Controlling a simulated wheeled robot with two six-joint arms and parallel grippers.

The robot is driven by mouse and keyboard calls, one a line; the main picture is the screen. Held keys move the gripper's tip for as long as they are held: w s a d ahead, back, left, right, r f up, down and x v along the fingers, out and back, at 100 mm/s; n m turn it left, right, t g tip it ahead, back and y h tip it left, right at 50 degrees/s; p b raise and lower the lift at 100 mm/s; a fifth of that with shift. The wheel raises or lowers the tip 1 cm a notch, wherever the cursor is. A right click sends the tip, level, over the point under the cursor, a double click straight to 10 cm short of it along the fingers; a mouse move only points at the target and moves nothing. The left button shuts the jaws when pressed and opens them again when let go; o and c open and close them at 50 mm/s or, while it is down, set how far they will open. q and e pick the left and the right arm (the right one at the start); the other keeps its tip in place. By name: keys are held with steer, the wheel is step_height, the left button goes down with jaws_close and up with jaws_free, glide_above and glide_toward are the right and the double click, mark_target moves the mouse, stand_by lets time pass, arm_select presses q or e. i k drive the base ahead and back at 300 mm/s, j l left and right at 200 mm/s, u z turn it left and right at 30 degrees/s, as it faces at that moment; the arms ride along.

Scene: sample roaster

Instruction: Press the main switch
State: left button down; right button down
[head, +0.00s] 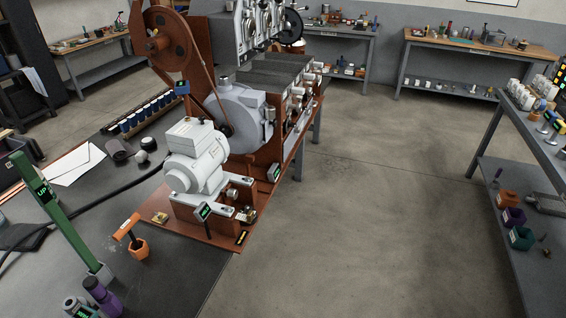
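No part that I can surely name as the main switch stands out. The sample roaster machine (240,115) stands at the upper middle, with a large brown belt wheel (165,42). A white motor (195,160) sits on its reddish-brown base plate at the front. Small dark boxes with green lit marks show on the machine: one at the motor's front (204,212) and one to its right (275,172). Their lettering is too small to read. A green post (55,210) with a similar dark display stands at the left. Neither of my grippers is in view.
The dark bench (180,275) holds an orange hexagonal cup (138,248) with an orange-handled tool, a purple item (100,295), white paper (75,163) and a black cable (100,198). A grey shelf table (540,140) stands right. The concrete floor between is clear.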

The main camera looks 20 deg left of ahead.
mark_target(246, 208)
steer(key=u, duration=1.65)
steer(key=i+l, duration=0.45)
steer(key=l, duration=0.15)
steer(key=i+l, duration=0.45)
steer(key=l, duration=0.15)
